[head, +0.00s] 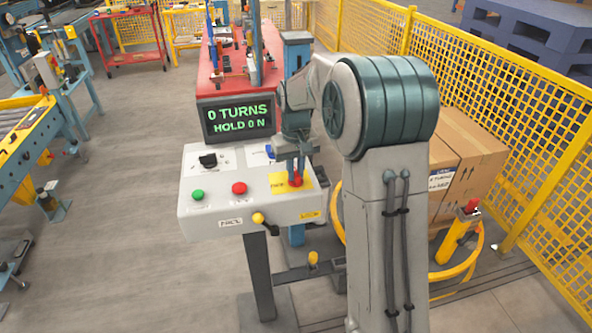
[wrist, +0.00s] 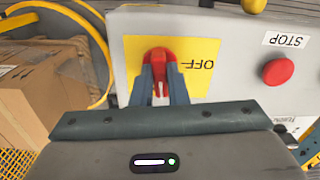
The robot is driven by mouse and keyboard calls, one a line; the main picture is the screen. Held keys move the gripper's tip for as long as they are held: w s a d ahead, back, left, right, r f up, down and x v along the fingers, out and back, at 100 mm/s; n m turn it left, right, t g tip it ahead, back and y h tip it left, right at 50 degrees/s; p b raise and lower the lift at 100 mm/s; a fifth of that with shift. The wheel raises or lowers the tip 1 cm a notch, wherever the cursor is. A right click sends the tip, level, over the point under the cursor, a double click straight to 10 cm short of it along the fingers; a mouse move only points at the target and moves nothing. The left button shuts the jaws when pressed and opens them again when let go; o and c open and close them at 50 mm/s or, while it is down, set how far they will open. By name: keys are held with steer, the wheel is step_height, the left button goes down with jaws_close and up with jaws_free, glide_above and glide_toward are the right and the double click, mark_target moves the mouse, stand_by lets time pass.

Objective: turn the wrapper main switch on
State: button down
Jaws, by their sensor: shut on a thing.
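The wrapper main switch is a red rotary knob (head: 296,182) on a yellow plate (head: 276,187) at the right of the grey control box. In the wrist view the knob (wrist: 158,56) shows between my fingers, with a pale mark low on it. The word OFF reads upside down on the yellow plate (wrist: 205,85), right of the knob. My gripper (head: 296,171) reaches down from above and is shut on the knob, as the wrist view also shows my gripper (wrist: 163,82). The fingers hide part of the knob, so its exact angle is unclear.
The control box (head: 225,215) also carries a black selector (head: 208,160), a green button (head: 197,195), a red button (head: 239,188) and a yellow knob (head: 258,218). A display (head: 237,117) reads 0 TURNS, HOLD 0 N. Cartons (head: 470,150) and a yellow fence (head: 520,90) stand right.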

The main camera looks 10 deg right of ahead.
mark_target(296, 173)
steer(key=shift+m, duration=0.6)
steer(key=c, duration=1.4)
jaws_free()
steer(key=shift+c, duration=0.2)
steer(key=shift+r, duration=0.1)
step_height(296, 173, up, 14)
steer(key=shift+s, duration=0.1)
